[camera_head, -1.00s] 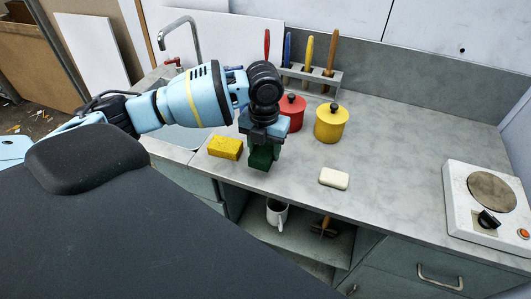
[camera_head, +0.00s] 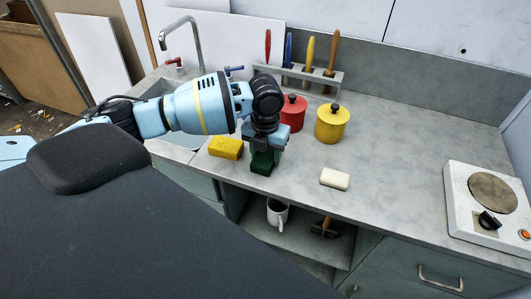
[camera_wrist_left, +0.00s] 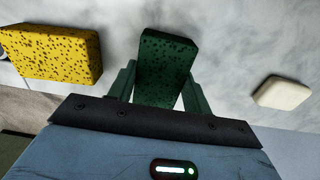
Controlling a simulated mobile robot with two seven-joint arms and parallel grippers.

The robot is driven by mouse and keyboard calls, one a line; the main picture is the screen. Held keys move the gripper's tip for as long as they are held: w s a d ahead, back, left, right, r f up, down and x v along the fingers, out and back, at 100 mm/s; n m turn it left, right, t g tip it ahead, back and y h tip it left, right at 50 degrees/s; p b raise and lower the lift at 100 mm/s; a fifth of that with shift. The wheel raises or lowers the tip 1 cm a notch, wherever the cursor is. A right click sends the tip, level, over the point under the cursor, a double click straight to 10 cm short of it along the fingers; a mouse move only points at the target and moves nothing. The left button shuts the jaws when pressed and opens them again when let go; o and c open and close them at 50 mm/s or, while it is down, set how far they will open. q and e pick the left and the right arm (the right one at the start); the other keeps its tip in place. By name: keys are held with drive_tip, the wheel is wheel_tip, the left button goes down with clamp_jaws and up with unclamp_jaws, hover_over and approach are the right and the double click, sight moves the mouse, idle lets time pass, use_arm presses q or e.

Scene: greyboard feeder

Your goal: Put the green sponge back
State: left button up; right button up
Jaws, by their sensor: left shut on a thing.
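The green sponge (camera_head: 262,164) is between the fingers of my left gripper (camera_head: 264,153), at the front part of the grey counter (camera_head: 400,185). In the left wrist view the dark green sponge (camera_wrist_left: 165,65) stands out between the two green fingers (camera_wrist_left: 160,85), which are shut on it. I cannot tell whether its underside touches the counter. A yellow sponge (camera_head: 226,148) lies just left of it, apart from it; it also shows in the left wrist view (camera_wrist_left: 55,52). My right gripper is in neither view.
A white soap bar (camera_head: 334,178) lies to the right. Red (camera_head: 293,114) and yellow (camera_head: 331,123) lidded pots stand behind. A tool rack (camera_head: 312,77) is at the back, a sink (camera_head: 178,129) at left, a hot plate (camera_head: 488,203) at right. The counter between soap and hot plate is clear.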

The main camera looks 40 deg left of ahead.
sight(265, 155)
use_arm(q)
drive_tip(key=o, duration=0.9)
wheel_tip(265, 155, up, 12)
drive_tip(key=shift+r+p, duration=0.1)
drive_tip(key=shift+p, duration=0.25)
idle(0.3)
